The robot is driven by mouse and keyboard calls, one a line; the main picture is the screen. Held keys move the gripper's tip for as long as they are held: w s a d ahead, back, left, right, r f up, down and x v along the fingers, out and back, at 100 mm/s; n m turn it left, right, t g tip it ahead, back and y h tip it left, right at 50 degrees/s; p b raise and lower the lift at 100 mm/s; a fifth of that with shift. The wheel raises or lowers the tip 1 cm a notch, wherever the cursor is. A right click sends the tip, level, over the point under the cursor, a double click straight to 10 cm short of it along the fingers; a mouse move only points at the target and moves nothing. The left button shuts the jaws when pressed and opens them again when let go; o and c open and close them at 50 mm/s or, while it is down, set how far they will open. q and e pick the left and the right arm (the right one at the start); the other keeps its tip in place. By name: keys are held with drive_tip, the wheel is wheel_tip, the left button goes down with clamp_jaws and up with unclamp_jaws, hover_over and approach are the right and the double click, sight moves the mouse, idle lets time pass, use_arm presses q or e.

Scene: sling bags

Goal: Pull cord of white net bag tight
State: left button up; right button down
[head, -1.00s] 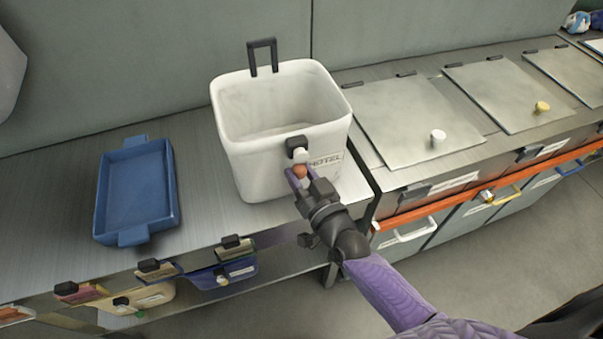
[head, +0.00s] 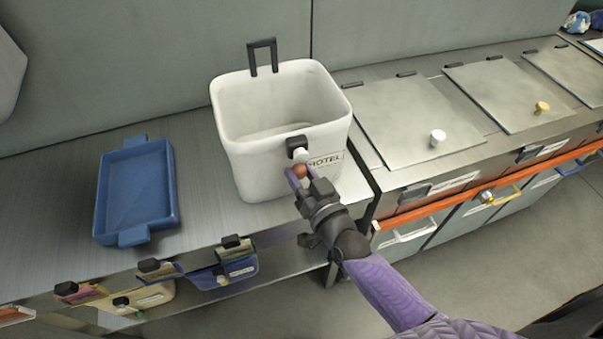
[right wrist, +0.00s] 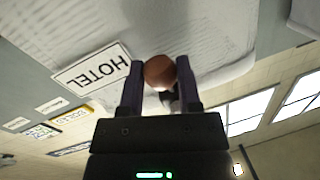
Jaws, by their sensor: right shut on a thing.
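The white bag (head: 262,165) stands upright and open-topped on the metal counter, with a HOTEL label on its front. A black clip with a white part (head: 298,148) sits at its front rim. My right gripper (head: 299,174) is in front of the bag, shut on a reddish-brown ball (head: 299,171) just below the clip. In the right wrist view the ball (right wrist: 160,72) sits between the two purple fingers, close to the bag's front. The cord itself is too small to make out. My left gripper is not in view.
A blue tray (head: 137,192) lies on the counter to the left. Metal lids with knobs (head: 437,137) cover the counter on the right. Small bags (head: 223,272) hang along the counter's front edge. The counter between tray and bag is clear.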

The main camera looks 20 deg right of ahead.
wheel_tip(320, 180, down, 7)
drive_tip(key=b, duration=0.5)
drive_tip(key=shift+f+b, duration=0.1)
drive_tip(key=shift+b, duration=0.2)
drive_tip(key=shift+c, duration=1.4)
unclamp_jaws()
drive_tip(key=shift+r, duration=0.2)
drive_tip(key=s+d+p, duration=0.2)
drive_tip(key=s, duration=0.7)
drive_tip(key=shift+s, duration=0.4)
drive_tip(key=shift+f, duration=0.1)
